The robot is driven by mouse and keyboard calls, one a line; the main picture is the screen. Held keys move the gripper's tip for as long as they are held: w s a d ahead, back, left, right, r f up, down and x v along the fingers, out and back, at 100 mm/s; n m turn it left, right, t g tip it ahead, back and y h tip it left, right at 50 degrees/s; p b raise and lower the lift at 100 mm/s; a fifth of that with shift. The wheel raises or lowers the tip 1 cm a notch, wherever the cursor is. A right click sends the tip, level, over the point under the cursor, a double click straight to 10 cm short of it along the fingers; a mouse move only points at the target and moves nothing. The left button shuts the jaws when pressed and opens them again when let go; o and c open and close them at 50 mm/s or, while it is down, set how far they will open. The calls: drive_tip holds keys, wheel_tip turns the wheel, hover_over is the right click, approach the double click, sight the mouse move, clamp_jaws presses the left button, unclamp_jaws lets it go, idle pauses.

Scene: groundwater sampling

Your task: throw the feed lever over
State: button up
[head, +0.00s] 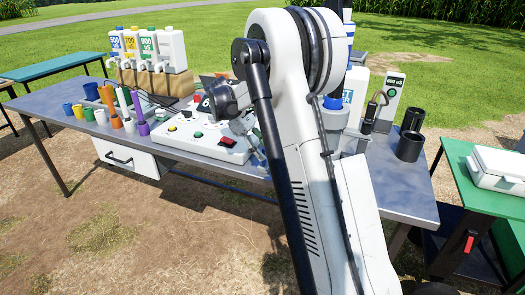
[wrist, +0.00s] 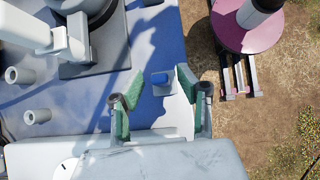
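I cannot pick out the feed lever with certainty. The fingers have green pads and stand well apart, and I see no contact with the block. In the head view a white control panel (head: 185,142) with coloured buttons and a red switch (head: 227,141) lies on the bench. My gripper (head: 254,142) is at the panel's right end, small and partly hidden by my arm.
The grey bench (head: 50,98) bears labelled bottles (head: 149,45), several coloured cups (head: 100,116) and two black cups (head: 409,145). A grey meter box (head: 392,95) stands right of my arm. A green side table (head: 465,185) holds a white case (head: 497,166). My arm hides the bench's middle.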

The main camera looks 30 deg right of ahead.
sight(262, 165)
wheel_tip(262, 165, up, 10)
drive_tip(key=shift+r, duration=0.1)
idle(0.6)
idle(0.4)
drive_tip(key=s+a+r+m+t+y, duration=0.1)
drive_tip(key=s+a+r+m+t, duration=0.25)
drive_tip(key=s+a+t, duration=0.65)
drive_tip(key=s+a+f+m+t+y, duration=0.1)
drive_tip(key=s+a+f, duration=0.2)
drive_tip(key=s+a, duration=0.3)
drive_tip(key=s+a+f+m+t+y, duration=0.2)
drive_tip(key=s+a, duration=0.4)
drive_tip(key=s, duration=0.4)
drive_tip(key=shift+s+f, duration=0.4)
drive_tip(key=shift+f, duration=0.1)
